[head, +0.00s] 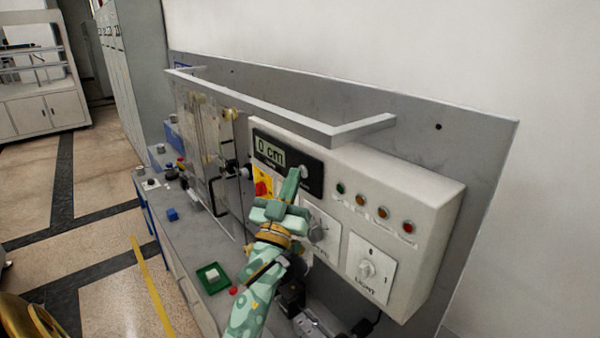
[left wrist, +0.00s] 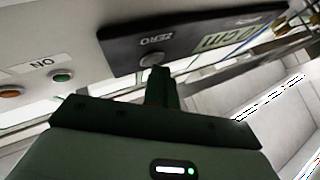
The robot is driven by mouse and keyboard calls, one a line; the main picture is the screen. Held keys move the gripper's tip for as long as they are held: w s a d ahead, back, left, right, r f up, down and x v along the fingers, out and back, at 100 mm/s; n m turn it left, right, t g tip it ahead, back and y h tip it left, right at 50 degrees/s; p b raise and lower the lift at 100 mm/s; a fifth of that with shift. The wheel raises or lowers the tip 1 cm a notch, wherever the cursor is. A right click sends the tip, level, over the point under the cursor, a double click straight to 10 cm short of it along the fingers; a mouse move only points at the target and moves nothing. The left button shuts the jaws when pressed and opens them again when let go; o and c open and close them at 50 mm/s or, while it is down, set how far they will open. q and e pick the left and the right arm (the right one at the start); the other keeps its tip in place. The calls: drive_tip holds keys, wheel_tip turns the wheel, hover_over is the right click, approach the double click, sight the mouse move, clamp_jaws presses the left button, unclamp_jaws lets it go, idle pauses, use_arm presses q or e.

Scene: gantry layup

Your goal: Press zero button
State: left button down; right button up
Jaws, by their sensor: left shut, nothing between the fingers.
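The zero button (left wrist: 152,59) is a round grey button under the word ZERO on a black display panel (left wrist: 120,47). In the head view the button (head: 304,171) shows as a pale knob to the right of the display (head: 269,151), which reads 0 cm. My left gripper (head: 292,178) is green, shut and empty, with its tip at the button. In the left wrist view the tip of the left gripper (left wrist: 160,76) overlaps the button's lower edge; I cannot tell whether they touch. My right gripper is not in view.
The white control box (head: 420,205) carries several coloured lamps, a yellow and red switch (head: 263,187) and a LIGHT knob (head: 367,270). A grey bar frame (head: 345,131) juts out above the panel. A bench (head: 190,235) with small items lies below left.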

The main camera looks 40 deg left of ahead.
use_arm(q)
drive_tip(key=shift+s+a+p, duration=0.2)
drive_tip(key=shift+s+p, duration=0.2)
drive_tip(key=shift+s, duration=0.4)
drive_tip(key=s+p, duration=0.1)
drive_tip(key=s, duration=0.1)
drive_tip(key=s+a+p, duration=0.1)
drive_tip(key=s, duration=0.1)
drive_tip(key=shift+s+a, duration=0.2)
drive_tip(key=shift+s, duration=0.15)
idle(0.4)
